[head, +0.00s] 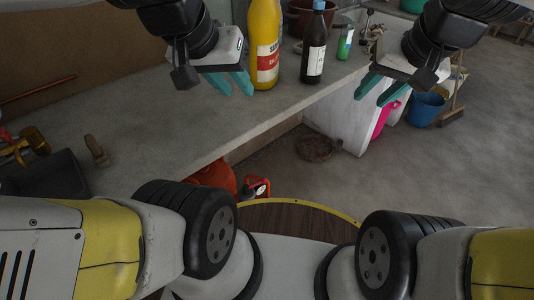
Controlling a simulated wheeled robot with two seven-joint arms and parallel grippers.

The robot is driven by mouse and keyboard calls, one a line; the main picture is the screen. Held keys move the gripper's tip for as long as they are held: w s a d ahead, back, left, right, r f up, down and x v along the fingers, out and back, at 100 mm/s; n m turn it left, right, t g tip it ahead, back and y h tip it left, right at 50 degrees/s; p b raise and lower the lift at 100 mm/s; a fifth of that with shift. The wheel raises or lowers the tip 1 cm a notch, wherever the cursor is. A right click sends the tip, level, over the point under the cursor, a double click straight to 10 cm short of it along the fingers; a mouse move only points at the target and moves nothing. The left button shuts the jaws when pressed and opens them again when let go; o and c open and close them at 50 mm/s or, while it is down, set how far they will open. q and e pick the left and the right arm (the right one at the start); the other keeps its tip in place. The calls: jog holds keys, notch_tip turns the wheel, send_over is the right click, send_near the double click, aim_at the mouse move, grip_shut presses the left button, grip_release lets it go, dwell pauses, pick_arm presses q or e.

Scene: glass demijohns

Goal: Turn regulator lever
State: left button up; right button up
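No regulator lever can be clearly made out in the head view. At the left edge of the worktop is a small cluster of yellow and brass-coloured fittings (35,141) with a red part (5,134); I cannot tell whether a regulator is among them. My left gripper (233,86) hangs over the worktop, in front of the yellow bottle, its teal fingers apart and nothing between them. My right gripper (380,91) is past the worktop's right edge, above the floor and white container, teal fingers apart and empty. Both are far from the fittings.
The grey worktop (150,125) is mostly clear in the middle. A yellow bottle (264,45), a dark bottle (314,50) and a green-labelled bottle (345,44) stand at its far end. A dark tray (45,178) lies left. A white container (340,118) and blue bucket (425,108) stand beyond.

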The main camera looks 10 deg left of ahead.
jog(key=w+a+f+m+g, duration=0.2)
jog(key=w+a+f, duration=0.45)
jog(key=w, duration=0.25)
jog(key=m+g+y, duration=0.2)
jog(key=m+g, duration=0.2)
jog(key=m, duration=0.4)
send_near(257, 183)
jog(key=x, duration=0.8)
jog(key=shift+w+f, duration=0.1)
grip_shut()
